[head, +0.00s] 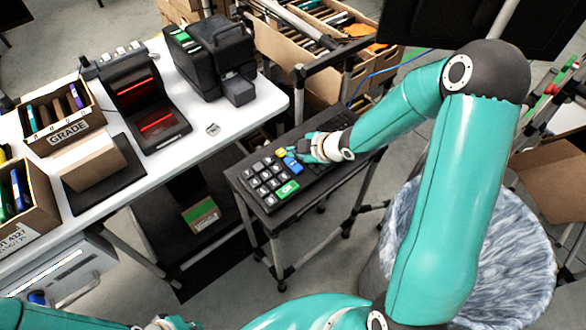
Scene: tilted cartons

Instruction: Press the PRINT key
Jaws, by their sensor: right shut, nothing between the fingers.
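A black key panel (258,209) lies on a small dark stand in the middle of the view. It has several grey keys (264,178), a yellow key (281,153), a blue key (292,165) and a green key (287,189). The labels are too small to read surely, so I cannot tell which one is PRINT. My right gripper (302,152) is shut and empty, its tips close to the yellow and blue keys. I cannot tell whether it touches a key. My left gripper (172,323) shows only partly at the bottom edge.
A white table (212,135) on the left bears a scanner-like device (145,100), a black printer (212,55), a brown carton (93,166) and a GRADE box (62,137). A bin with a clear bag (515,250) stands right of the panel stand.

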